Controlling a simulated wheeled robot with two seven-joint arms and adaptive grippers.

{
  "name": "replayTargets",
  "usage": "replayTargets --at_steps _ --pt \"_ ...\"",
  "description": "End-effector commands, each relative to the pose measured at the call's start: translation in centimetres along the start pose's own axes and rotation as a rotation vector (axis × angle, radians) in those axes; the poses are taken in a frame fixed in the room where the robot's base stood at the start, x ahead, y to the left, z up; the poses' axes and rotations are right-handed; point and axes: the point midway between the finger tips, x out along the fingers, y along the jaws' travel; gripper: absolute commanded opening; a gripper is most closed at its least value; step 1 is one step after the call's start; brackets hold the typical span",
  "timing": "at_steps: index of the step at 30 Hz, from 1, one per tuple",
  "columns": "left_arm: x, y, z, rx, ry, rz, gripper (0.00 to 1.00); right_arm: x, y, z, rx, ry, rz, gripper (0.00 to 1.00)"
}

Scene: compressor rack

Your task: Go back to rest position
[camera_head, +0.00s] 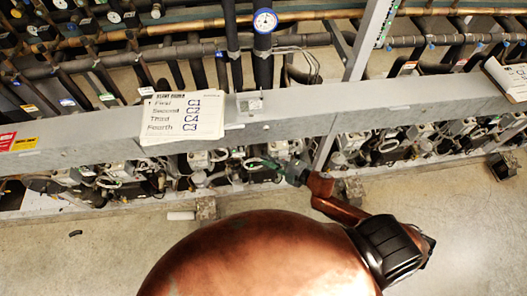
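My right arm comes up from the bottom of the head view and bends back to the left. At its end, my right gripper (295,173) shows small and dark in front of the lower part of the compressor rack (200,130). Its fingers blend into the cluttered parts behind it, so I cannot tell whether it is open or shut, or whether it touches anything. My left gripper is not in view.
A long grey beam crosses the rack, with a handwritten sign (184,116) on it. A round blue gauge (265,20) stands above. Pipes, wires and fittings crowd behind and below the beam. Bare concrete floor (75,260) lies in front.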

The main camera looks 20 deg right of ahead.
Motion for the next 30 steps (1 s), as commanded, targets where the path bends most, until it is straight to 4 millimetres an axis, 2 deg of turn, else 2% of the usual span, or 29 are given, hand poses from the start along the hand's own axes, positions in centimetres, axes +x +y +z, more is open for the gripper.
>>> replayTargets --at_steps 8,11,14,17,18,20,21,25,29,30 --pt "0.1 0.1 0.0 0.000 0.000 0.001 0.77 0.1 -0.2 0.2 0.004 -0.004 -0.001 0.15" --pt "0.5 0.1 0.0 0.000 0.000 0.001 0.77 0.3 -1.8 1.7 0.037 -0.036 -0.012 0.15" --pt "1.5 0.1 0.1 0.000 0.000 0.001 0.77 0.5 -5.5 5.1 0.118 -0.110 -0.034 0.15" --pt "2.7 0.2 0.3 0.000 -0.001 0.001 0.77 0.3 -11.0 9.4 0.236 -0.217 -0.067 0.15" --pt "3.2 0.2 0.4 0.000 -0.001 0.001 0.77 0.0 -13.5 11.1 0.287 -0.263 -0.081 0.15" --pt "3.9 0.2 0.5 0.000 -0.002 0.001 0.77 -0.6 -17.3 13.4 0.365 -0.330 -0.103 0.15" --pt "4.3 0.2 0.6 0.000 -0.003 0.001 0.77 -1.1 -19.8 14.7 0.415 -0.374 -0.117 0.15" --pt "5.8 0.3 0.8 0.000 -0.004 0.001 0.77 -3.3 -28.6 18.0 0.581 -0.516 -0.165 0.15" --pt "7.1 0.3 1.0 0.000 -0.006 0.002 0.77 -6.1 -37.5 19.6 0.744 -0.654 -0.215 0.15" --pt "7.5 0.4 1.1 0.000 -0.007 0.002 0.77 -7.1 -40.3 19.8 0.795 -0.696 -0.231 0.15"
